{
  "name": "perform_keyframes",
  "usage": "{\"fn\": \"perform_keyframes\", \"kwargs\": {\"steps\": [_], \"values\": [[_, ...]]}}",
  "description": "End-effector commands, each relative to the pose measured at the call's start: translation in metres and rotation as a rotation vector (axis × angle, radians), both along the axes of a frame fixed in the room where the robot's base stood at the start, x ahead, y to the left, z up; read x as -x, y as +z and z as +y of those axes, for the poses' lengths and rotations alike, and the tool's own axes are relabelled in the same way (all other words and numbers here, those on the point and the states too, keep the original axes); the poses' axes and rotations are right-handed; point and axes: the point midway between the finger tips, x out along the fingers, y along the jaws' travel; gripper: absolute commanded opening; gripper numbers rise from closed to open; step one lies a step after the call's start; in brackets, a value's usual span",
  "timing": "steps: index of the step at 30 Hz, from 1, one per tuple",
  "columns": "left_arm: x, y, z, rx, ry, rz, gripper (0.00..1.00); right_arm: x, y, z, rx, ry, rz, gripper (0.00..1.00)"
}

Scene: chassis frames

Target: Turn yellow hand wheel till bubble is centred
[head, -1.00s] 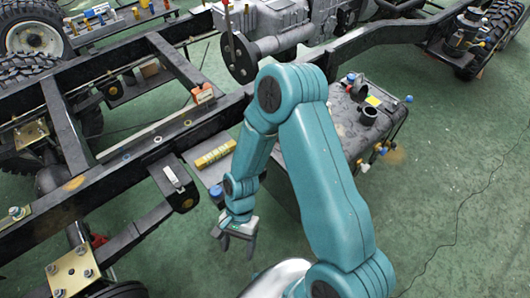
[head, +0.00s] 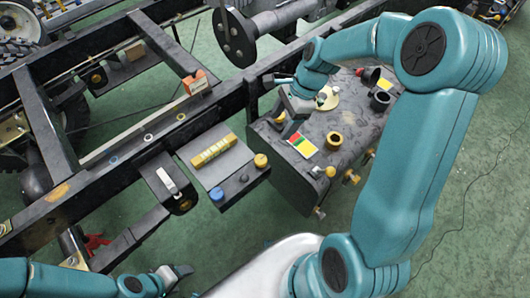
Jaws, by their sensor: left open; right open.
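The yellow hand wheel (head: 261,160) appears as a small round yellow knob at the right corner of a grey plate (head: 238,167). A yellow level (head: 212,152) lies on this plate; its bubble is too small to make out. A blue knob (head: 216,194) sits at the plate's front left corner. My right gripper (head: 281,103) is open above the dark tank, beyond and to the right of the yellow wheel, apart from it. My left gripper (head: 187,281) is open, low at the bottom edge, in front of the plate and far from the wheel.
The dark tank (head: 340,130) right of the plate carries a yellow-ringed neck (head: 334,141), a coloured label (head: 302,144) and a black cap (head: 380,100). The chassis rail (head: 120,160) runs behind the plate.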

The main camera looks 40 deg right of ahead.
Motion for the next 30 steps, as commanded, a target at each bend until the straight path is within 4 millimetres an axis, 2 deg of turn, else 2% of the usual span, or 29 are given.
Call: {"fn": "perform_keyframes", "kwargs": {"steps": [5, 15, 21, 25, 30], "values": [[0.000, -0.004, 0.000, 0.000, 0.000, 0.000, 0.61, 0.002, -0.020, 0.004, 0.000, -0.005, 0.004, 0.68], [0.000, -0.014, 0.000, 0.000, 0.000, 0.000, 0.61, -0.006, -0.095, 0.033, -0.002, -0.003, 0.007, 0.68], [0.000, -0.019, 0.000, 0.000, 0.000, 0.000, 0.61, -0.013, -0.131, 0.046, -0.001, -0.005, 0.005, 0.68], [0.000, -0.021, 0.000, 0.000, 0.000, 0.000, 0.61, -0.016, -0.145, 0.051, 0.000, -0.006, 0.003, 0.68], [0.000, -0.022, 0.000, 0.000, 0.000, 0.000, 0.61, -0.018, -0.152, 0.054, 0.002, -0.007, 0.001, 0.68]]}}
